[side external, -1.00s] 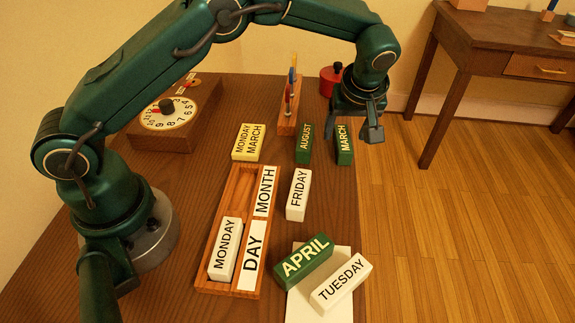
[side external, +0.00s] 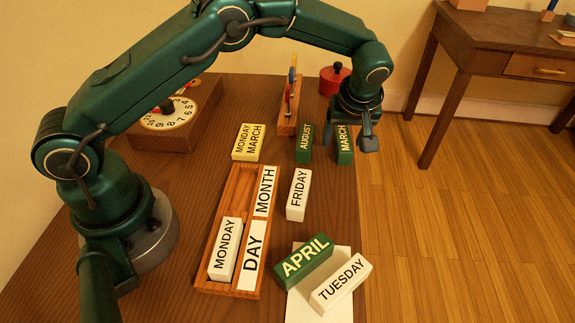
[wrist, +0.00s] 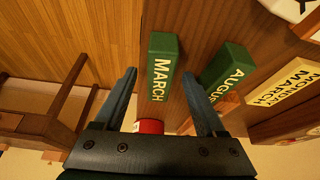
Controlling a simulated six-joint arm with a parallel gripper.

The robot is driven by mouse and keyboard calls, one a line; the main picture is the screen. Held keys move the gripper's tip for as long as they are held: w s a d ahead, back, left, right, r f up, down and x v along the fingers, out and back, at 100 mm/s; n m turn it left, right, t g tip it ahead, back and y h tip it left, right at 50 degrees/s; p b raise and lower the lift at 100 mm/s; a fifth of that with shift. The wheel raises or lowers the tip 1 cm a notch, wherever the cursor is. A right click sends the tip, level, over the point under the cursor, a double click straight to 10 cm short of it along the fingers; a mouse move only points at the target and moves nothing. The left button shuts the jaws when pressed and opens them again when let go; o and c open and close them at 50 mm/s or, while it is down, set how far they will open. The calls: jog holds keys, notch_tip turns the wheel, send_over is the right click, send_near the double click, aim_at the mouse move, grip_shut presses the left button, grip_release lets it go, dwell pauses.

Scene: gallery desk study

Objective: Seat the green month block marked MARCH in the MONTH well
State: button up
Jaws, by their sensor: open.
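The green MARCH block (side external: 345,146) stands near the right edge of the desk. It also shows in the wrist view (wrist: 162,66), ahead of and between my fingers. My gripper (side external: 350,138) is open and empty, close above the block with its fingers on either side in the picture; I cannot tell whether they touch it. In the wrist view my open gripper (wrist: 158,95) shows both fingers apart. The wooden tray (side external: 206,278) has a MONTH label (side external: 265,192) beside an empty well (side external: 240,190). The white MONDAY block (side external: 225,250) sits in the well by the DAY label (side external: 251,255).
The green AUGUST block (side external: 304,145) stands just left of MARCH. A yellow MONDAY MARCH card (side external: 249,142), white FRIDAY block (side external: 298,195), green APRIL block (side external: 303,261) and white TUESDAY block (side external: 342,283) lie around the tray. A red pot (side external: 333,82) stands behind.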

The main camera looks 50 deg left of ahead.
grip_shut()
jog(key=shift+r, duration=0.1)
dwell(0.3)
